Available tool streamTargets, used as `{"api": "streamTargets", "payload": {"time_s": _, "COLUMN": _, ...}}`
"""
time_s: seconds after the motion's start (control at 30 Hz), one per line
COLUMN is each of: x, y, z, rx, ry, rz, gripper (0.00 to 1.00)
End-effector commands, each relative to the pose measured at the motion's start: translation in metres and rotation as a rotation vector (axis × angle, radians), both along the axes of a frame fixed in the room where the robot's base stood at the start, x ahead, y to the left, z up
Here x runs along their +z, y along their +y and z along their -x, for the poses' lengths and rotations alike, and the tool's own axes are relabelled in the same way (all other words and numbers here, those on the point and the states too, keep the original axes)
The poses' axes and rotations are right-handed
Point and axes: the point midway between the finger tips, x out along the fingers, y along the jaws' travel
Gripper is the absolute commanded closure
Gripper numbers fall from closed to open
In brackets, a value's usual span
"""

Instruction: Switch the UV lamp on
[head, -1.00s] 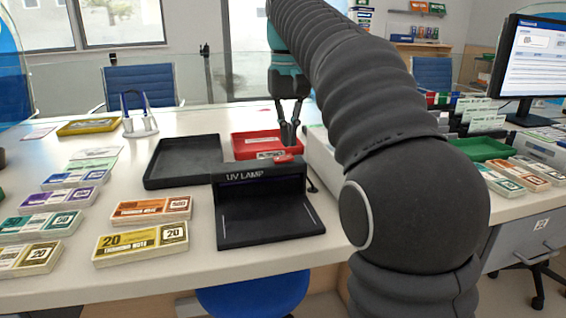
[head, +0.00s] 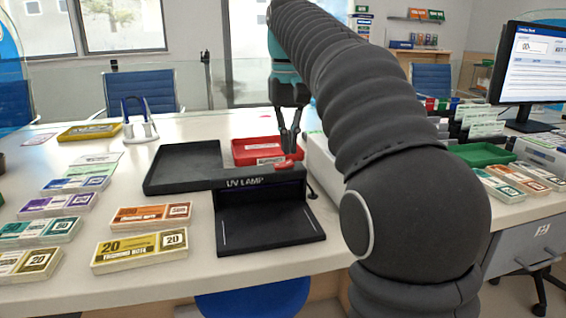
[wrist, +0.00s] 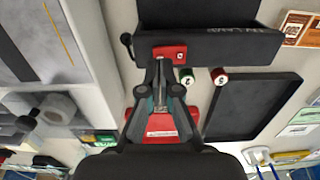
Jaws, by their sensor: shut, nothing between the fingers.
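The black UV lamp (head: 268,228) stands on the counter, its lettered hood over a flat base. I see no glow under the hood. Its red switch (head: 284,164) is on the hood's top at the right; in the wrist view the switch (wrist: 169,53) carries a white mark near its right end. My gripper (head: 288,150) is shut and empty, pointing down just behind the switch. In the wrist view the fingertips (wrist: 160,64) are close to the switch's near edge; I cannot tell whether they touch it.
A red tray (head: 243,154) is behind the lamp and a black tray (head: 160,181) is behind left. Small green (wrist: 187,76) and red (wrist: 220,76) rolls lie beside the fingers in the wrist view. Note bundles (head: 140,249) lie left. A white device (head: 320,160) is close on the right.

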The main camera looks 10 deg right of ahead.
Motion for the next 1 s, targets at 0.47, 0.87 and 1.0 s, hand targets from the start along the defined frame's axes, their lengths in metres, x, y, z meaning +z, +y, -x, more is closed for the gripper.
{"api": "streamTargets", "payload": {"time_s": 0.47, "x": -0.0002, "y": 0.0001, "z": 0.0, "rx": 0.0, "ry": 0.0, "rz": 0.0, "gripper": 1.0}}
{"api": "streamTargets", "payload": {"time_s": 0.87, "x": -0.0048, "y": 0.0001, "z": 0.0, "rx": 0.0, "ry": 0.0, "rz": 0.0, "gripper": 1.0}}
{"api": "streamTargets", "payload": {"time_s": 1.0, "x": -0.0066, "y": 0.0001, "z": 0.0, "rx": 0.0, "ry": 0.0, "rz": 0.0, "gripper": 1.0}}
